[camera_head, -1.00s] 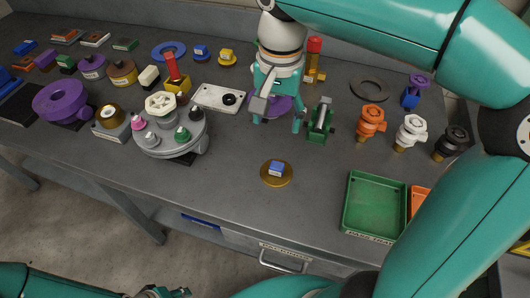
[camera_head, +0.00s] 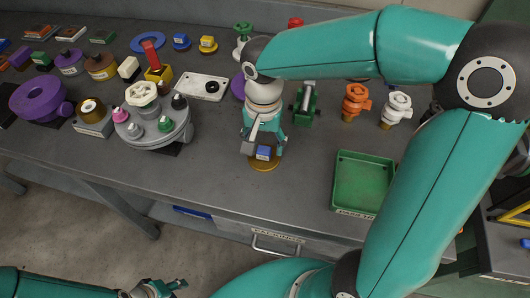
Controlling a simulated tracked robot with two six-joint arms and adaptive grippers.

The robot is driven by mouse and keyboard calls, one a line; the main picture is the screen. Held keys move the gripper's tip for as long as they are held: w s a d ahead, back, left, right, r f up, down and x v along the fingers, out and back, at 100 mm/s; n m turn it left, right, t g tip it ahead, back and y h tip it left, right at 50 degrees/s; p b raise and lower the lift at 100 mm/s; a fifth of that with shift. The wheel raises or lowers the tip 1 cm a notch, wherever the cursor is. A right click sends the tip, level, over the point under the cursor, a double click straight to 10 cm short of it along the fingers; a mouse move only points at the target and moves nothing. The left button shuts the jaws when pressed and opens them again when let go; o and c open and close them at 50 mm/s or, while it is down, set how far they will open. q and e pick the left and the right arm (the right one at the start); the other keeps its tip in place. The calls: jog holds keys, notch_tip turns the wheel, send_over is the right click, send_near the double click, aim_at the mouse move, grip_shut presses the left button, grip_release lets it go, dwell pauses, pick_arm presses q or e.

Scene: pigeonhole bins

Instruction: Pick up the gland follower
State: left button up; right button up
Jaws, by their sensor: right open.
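A round brass-coloured disc (camera_head: 264,166) with a small blue block (camera_head: 264,152) on top lies on the grey bench near the front middle. I take it to be the gland follower, but no readable label confirms this. My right gripper (camera_head: 264,150) is open and points down over it, with its teal fingers around or just above the blue block. The gripper hides the back of the disc, and I cannot tell whether the fingers touch it. My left gripper (camera_head: 169,287) is low at the bottom edge, away from the bench top; its jaw opening is unclear.
A green tray (camera_head: 362,184) stands to the right. A grey round stand with several knobs (camera_head: 150,132) is to the left. A green clamp-like piece (camera_head: 303,105), an orange valve (camera_head: 355,99) and a white valve (camera_head: 396,107) stand behind. Bench between disc and tray is clear.

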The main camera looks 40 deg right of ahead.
aim_at(264, 149)
jog(key=shift+f, duration=1.4)
grip_shut()
notch_tip(264, 149, up, 20)
jog(key=p, duration=0.1)
jog(key=shift+p, duration=0.35)
